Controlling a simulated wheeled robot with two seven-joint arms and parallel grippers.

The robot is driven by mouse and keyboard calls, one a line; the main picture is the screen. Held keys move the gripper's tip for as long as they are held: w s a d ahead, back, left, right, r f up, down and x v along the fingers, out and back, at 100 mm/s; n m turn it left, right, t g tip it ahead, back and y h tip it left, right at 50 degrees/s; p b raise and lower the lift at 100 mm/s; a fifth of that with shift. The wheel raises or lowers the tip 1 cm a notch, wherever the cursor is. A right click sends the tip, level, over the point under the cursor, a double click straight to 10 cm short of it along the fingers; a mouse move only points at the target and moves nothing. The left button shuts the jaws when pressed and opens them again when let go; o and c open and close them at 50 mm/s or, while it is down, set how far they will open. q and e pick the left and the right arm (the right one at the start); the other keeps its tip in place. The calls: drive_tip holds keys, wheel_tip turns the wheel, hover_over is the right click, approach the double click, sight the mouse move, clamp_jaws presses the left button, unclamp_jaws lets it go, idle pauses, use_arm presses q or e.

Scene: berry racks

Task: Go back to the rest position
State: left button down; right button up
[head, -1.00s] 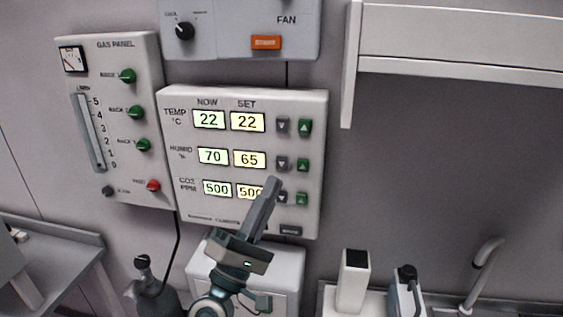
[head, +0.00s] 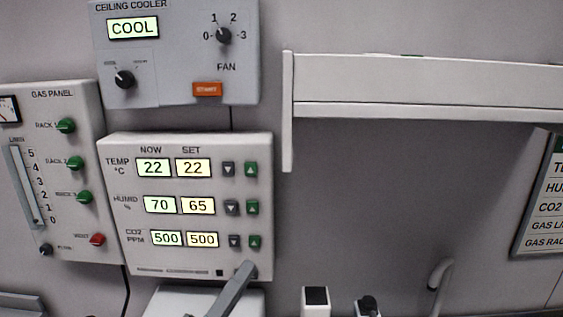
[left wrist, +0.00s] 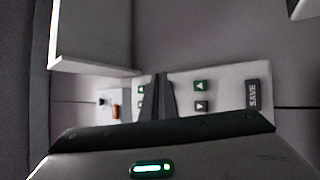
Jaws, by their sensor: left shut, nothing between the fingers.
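My left gripper (head: 243,272) shows at the bottom of the head view, in front of the lower right edge of the climate panel (head: 120,200). Its fingers are shut with nothing between them. The left wrist view shows the shut fingers (left wrist: 157,85) pointing toward the panel, beside the green and grey arrow buttons and the SAVE button (left wrist: 252,95). I cannot tell how far the tips are from the panel. The panel reads TEMP 22 and 22, HUMID 70 and 65, CO2 500 and 500. My right gripper is not in view.
The gas panel (head: 70,110) is at the left and the ceiling cooler panel (head: 178,85) reading COOL is above. A white shelf (head: 420,85) juts out at the upper right. A sign (head: 545,200) hangs at the far right. A tap (head: 437,280) stands below.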

use_arm(q)
drive_tip(key=s+f+m+g+y, duration=0.3)
drive_tip(key=s+f+m+g, duration=0.15)
drive_tip(key=f, duration=0.85)
drive_tip(key=s+f+m+g+y, duration=0.35)
drive_tip(key=s+f+g, duration=0.2)
drive_tip(key=f, duration=0.75)
drive_tip(key=s+a+f+m+g+y, duration=0.1)
drive_tip(key=s+a+f+g+y, duration=0.25)
drive_tip(key=s+a+f, duration=0.45)
drive_tip(key=s+a+f+m+g+y, duration=0.2)
drive_tip(key=s+a+f+g+y, duration=0.15)
drive_tip(key=s+a+f, duration=0.5)
wheel_tip(320, 180, down, 28)
drive_tip(key=s+d+b, duration=0.2)
drive_tip(key=s+b, duration=0.1)
drive_tip(key=b, duration=0.1)
drive_tip(key=s+a+f+g+b, duration=0.1)
drive_tip(key=s+a+f+b, duration=0.1)
drive_tip(key=s+f, duration=1.5)
wheel_tip(320, 180, down, 4)
drive_tip(key=shift+s+a+f+g+b, duration=0.1)
drive_tip(key=shift+s+a+g+b, duration=0.25)
drive_tip(key=shift+a, duration=0.1)
